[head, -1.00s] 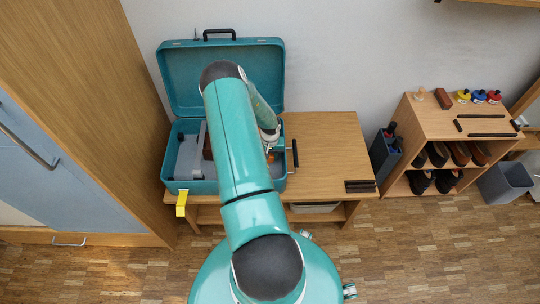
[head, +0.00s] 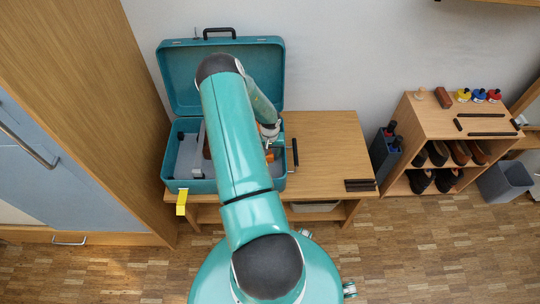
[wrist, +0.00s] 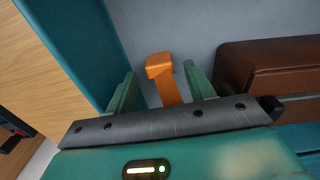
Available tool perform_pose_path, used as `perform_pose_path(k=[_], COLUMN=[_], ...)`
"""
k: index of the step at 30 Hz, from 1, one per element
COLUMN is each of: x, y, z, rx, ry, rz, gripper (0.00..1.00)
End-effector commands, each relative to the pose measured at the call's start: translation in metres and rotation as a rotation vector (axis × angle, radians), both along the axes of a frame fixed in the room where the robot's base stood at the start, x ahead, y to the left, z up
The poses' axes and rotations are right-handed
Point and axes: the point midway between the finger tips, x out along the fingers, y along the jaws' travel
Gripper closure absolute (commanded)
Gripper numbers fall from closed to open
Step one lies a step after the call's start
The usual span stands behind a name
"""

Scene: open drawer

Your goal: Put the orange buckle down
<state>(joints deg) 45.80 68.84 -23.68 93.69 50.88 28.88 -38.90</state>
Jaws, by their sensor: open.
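The orange buckle (wrist: 161,76) lies on the grey floor of the open teal case, close to the case wall, in the wrist view. My gripper (wrist: 160,88) is open, with one green finger on each side of the buckle and a gap to each. The buckle's lower end is hidden behind the gripper body. In the head view a small orange patch of the buckle (head: 270,156) shows beside my gripper (head: 269,150), whose fingers are mostly hidden by my arm. The teal case (head: 176,68) stands on a wooden table with its lid up.
A brown object (wrist: 265,72) lies in the case right of my gripper. A yellow tag (head: 181,203) hangs at the case's front left. The table (head: 335,145) is mostly bare right of the case, with dark bars near its edges. A shoe shelf (head: 430,125) stands further right.

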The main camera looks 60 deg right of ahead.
Motion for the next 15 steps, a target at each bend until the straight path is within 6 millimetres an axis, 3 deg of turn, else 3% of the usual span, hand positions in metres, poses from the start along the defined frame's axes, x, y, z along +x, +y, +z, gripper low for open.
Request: perform_pose_path(k=[9,15], x=[0.001,0.0], y=[0.0,0.0], z=[0.072,0.098], rx=[-0.002,-0.001], ry=[-0.002,0.0], rz=[0.0,-0.001], gripper=[0.46,0.46])
